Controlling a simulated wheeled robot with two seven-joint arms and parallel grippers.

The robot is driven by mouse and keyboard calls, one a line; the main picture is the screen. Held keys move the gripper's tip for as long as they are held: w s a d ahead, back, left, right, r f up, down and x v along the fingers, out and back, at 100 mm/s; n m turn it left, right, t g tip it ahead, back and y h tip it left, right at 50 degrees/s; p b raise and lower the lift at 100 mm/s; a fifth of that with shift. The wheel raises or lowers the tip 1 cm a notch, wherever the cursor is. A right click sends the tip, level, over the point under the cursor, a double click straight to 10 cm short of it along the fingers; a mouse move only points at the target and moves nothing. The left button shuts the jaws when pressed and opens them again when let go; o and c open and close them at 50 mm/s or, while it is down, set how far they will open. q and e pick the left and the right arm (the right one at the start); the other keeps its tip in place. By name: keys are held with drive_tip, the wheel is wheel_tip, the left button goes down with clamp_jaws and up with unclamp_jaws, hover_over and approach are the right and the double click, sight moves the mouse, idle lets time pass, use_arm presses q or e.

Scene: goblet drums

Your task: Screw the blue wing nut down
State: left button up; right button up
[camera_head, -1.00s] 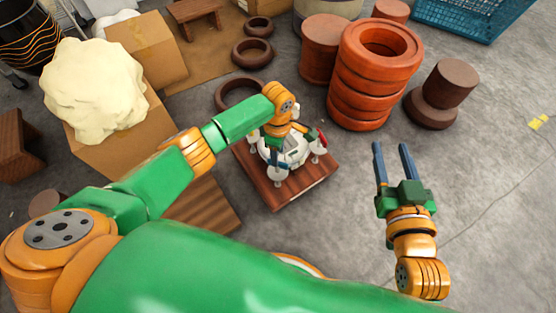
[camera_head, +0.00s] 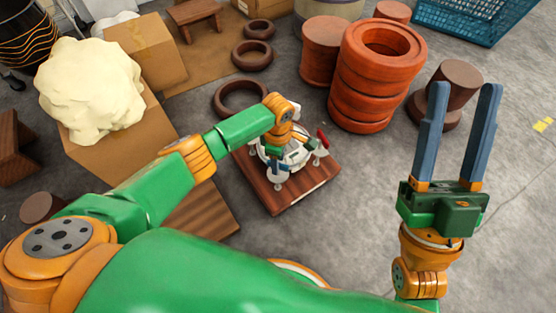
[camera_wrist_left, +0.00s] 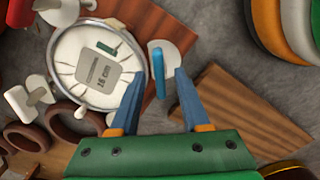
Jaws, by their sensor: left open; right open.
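The blue wing nut (camera_wrist_left: 159,82) stands edge-on beside a pale disc-shaped lug (camera_wrist_left: 168,52) at the drum's rim. My left gripper (camera_wrist_left: 161,74) is open, with one finger on each side of the wing nut; I cannot tell whether they touch it. The drum's white head (camera_wrist_left: 78,82) reads "16 cm". In the head view my left gripper (camera_head: 274,156) points down over the near side of the drum (camera_head: 294,154), hiding the wing nut. A red wing nut (camera_head: 323,139) shows at the drum's right. My right gripper (camera_head: 456,136) is open and empty, away from the drum.
The drum sits on a dark wooden board (camera_head: 298,201). An orange-red stack of rings (camera_head: 371,98) and brown drum-like shells (camera_head: 455,82) stand behind. A cardboard box (camera_head: 120,158) with a cream lump (camera_head: 90,88) is at left. Bare floor lies right of the board.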

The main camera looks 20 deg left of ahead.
use_arm(q)
clamp_jaws()
